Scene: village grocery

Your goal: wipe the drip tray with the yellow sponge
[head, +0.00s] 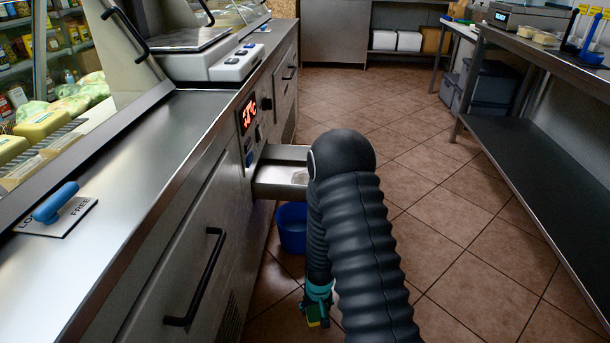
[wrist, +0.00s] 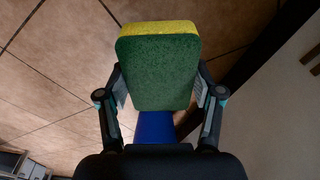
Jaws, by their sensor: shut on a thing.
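My gripper (wrist: 160,102) is shut on the yellow sponge (wrist: 158,72). In the wrist view the sponge's green scouring face is toward the camera and a yellow edge shows at its top. In the head view my gripper (head: 317,305) hangs low beside the counter front, mostly behind my arm, with a small part of the sponge at its end. The metal drip tray (head: 279,181) juts out of the counter front, above and to the left of my gripper. My arm hides its right end. The sponge is apart from the tray.
A blue bucket (head: 291,228) stands on the floor below the tray. A drawer handle (head: 196,278) sticks out of the counter at left. A blue-handled lever (head: 56,203) is on the countertop. A steel bench (head: 543,150) lines the right side. The tiled aisle between is clear.

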